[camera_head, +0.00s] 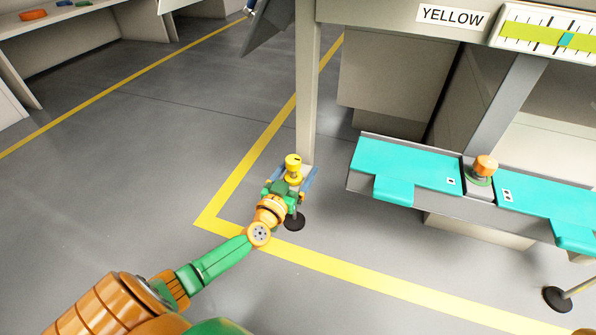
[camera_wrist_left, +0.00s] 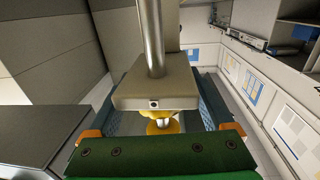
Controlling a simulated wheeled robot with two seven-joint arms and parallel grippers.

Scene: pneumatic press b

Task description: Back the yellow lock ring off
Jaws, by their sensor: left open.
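A yellow knob-like part (camera_head: 293,160) stands at the foot of the beige post in the head view, with a wider yellow ring (camera_head: 292,178) below it. In the left wrist view, yellow parts (camera_wrist_left: 160,127) show below a grey block (camera_wrist_left: 155,88) and around a pale metal shaft, partly hidden. I cannot tell for sure which yellow part is the lock ring. My left gripper (camera_head: 293,179) is open at these parts, its blue fingers apart on either side. I cannot tell whether they touch. My right gripper is not in view.
The beige post (camera_head: 308,90) rises right behind the yellow parts. A teal-topped console (camera_head: 410,162) with an orange knob (camera_head: 485,165) stands to the right, under a "YELLOW" label (camera_head: 452,16) and a gauge (camera_head: 548,38). Open floor (camera_head: 130,175) lies to the left.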

